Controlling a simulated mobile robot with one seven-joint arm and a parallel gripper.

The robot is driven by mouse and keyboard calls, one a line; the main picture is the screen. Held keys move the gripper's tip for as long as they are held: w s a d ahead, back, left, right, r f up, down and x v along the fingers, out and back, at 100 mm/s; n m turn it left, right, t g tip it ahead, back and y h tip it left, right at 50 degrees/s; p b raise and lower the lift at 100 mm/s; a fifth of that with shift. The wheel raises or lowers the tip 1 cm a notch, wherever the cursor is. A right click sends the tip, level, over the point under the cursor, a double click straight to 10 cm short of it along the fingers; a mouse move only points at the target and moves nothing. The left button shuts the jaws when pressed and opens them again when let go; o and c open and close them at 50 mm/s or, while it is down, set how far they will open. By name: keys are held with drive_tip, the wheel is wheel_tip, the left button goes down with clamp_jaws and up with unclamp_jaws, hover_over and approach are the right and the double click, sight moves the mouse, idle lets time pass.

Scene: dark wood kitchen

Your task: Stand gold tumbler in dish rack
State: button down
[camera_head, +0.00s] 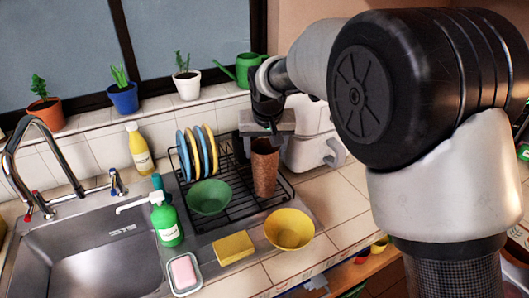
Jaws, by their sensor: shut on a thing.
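The gold tumbler (264,170) is a tall, speckled copper-brown cup at the right part of the dish rack (240,208). It looks upright. My gripper (265,140) is above it and shut on its upper end. The rack is black wire and stands on the counter right of the sink. I cannot tell whether the tumbler's base touches the rack.
Several blue and yellow plates (197,152) stand in the rack's back left. A green bowl (209,197) sits at its front left. A yellow bowl (289,229), sponge (233,247) and green soap bottle (166,220) are in front. A white appliance (310,140) stands close right.

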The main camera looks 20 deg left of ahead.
drive_tip(key=shift+f, duration=0.4)
drive_tip(key=shift+f, duration=0.15)
drive_tip(key=c, duration=0.5)
unclamp_jaws()
drive_tip(key=shift+r, duration=0.35)
drive_tip(key=v, duration=1.1)
drive_tip(key=shift+s+d+r, duration=0.1)
drive_tip(key=shift+s+r, duration=0.1)
drive_tip(key=shift+r, duration=0.1)
